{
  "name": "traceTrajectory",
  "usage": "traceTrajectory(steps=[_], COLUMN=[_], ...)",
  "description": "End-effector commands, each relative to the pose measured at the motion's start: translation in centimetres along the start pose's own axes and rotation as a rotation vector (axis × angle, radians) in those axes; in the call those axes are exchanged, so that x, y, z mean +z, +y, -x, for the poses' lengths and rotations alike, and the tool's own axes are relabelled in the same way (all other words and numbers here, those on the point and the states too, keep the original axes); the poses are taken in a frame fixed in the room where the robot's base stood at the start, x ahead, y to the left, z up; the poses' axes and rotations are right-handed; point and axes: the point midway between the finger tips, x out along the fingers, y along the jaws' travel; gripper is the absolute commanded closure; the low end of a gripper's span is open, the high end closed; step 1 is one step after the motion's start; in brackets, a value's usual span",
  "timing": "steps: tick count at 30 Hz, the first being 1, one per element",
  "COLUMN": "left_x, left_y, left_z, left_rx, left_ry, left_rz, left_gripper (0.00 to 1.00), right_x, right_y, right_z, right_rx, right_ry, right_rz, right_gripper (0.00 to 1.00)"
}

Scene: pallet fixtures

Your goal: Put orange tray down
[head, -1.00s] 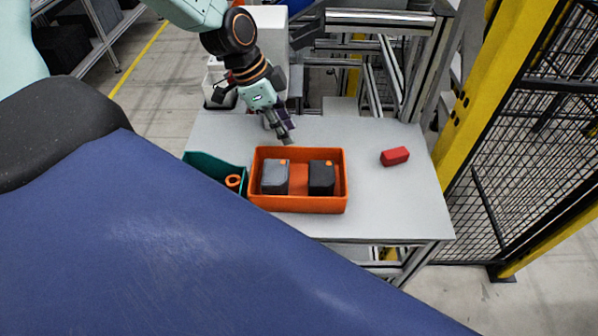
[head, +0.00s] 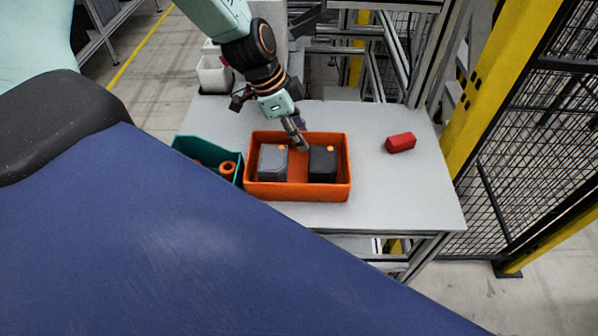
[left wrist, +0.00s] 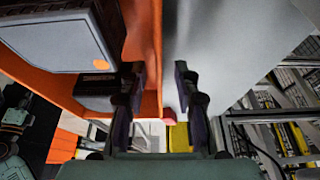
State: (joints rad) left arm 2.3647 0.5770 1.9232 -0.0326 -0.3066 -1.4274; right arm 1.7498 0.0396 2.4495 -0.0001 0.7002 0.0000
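The orange tray (head: 298,193) sits on the grey table, holding a grey box (head: 272,162) on its left and a black box (head: 322,164) on its right. My left gripper (head: 300,142) is at the tray's far rim, pointing down. In the left wrist view its two fingers (left wrist: 156,85) stand apart. The orange tray wall (left wrist: 150,30) runs between them, one finger inside the tray and one outside, with visible gaps. The grey box (left wrist: 60,40) also shows there. My right gripper is not in view.
A teal bin (head: 180,146) with orange round parts (head: 228,169) stands against the tray's left. A red block (head: 401,143) lies on the table (head: 405,195) to the right, with clear surface around it. A yellow post and mesh fence (head: 530,130) stand beyond the right edge.

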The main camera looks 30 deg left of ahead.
Motion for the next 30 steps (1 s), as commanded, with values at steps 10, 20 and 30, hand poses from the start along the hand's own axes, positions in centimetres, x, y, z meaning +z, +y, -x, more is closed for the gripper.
traceTrajectory(steps=[10,20,30], left_x=[-0.02,-0.02,-0.02], left_y=[-0.13,-0.11,-0.13], left_z=[-0.18,-0.16,-0.15], left_rx=[0.0,0.0,-0.001], left_ry=[0.0,0.0,0.0], left_rz=[0.001,0.001,0.001], left_gripper=[0.73,1.0,1.0], right_x=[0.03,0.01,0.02], right_y=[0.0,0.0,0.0], right_z=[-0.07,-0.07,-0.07], right_rx=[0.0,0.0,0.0], right_ry=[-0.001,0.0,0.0], right_rz=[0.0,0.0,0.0], right_gripper=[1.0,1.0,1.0])
